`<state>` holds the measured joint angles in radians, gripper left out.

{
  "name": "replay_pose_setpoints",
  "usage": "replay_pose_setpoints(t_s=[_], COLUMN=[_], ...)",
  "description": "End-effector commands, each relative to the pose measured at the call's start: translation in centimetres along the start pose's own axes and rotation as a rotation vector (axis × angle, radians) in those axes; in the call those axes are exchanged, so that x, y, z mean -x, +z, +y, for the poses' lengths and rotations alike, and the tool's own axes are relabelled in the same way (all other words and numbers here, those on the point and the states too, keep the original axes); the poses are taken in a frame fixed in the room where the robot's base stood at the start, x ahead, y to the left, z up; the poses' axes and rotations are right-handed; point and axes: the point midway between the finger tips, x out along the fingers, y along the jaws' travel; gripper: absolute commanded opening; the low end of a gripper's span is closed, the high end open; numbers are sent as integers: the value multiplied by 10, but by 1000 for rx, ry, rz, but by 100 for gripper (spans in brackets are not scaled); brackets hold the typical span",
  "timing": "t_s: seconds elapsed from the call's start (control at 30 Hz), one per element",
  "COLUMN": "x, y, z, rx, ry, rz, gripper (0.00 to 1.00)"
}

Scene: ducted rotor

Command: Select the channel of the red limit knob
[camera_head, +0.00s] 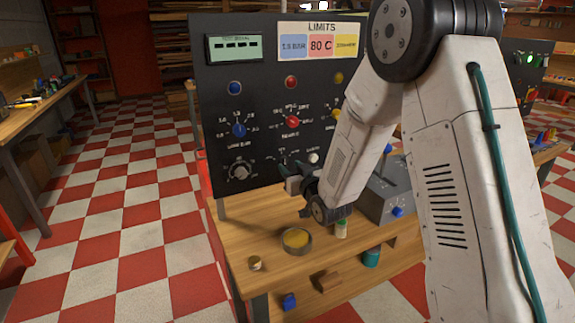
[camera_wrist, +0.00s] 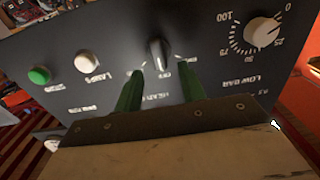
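The red limit knob (camera_head: 293,122) is in the middle of the black panel (camera_head: 215,100), with a scale around it. A dark selector knob (camera_wrist: 158,52) with small labels around it, one reading OFF, is in the wrist view; my gripper partly covers that area in the head view. My gripper (camera_head: 290,180) is at the panel's lower part. In the wrist view my gripper (camera_wrist: 160,82) is open, its green fingers apart, one to each side of the selector knob, with gaps visible. Whether the tips reach past its face I cannot tell.
A pale dial knob (camera_wrist: 262,32) with a 0 to 100 scale is beside the selector. A white button (camera_wrist: 88,62) and green button (camera_wrist: 39,75) are on its other side. A blue knob (camera_head: 239,130) is above. A round tin (camera_head: 296,240) stands on the bench (camera_head: 235,240).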

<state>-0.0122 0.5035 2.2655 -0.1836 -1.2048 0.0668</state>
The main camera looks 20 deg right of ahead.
Motion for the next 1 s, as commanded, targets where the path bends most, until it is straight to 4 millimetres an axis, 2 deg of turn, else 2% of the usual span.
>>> replay_pose_setpoints(t_s=[0.2, 0.53, 0.57, 0.7, 1.0], x=[-26, -32, -32, -32, -31], y=[0, 0, 0, 0, 0], z=[0, 0, 0, 0, 1], rx=[0, 0, 0, 0, -16], ry=[1, 1, 1, 1, 1], rz=[0, -1, -1, -1, -1], gripper=[40, 40, 37, 0, 0])
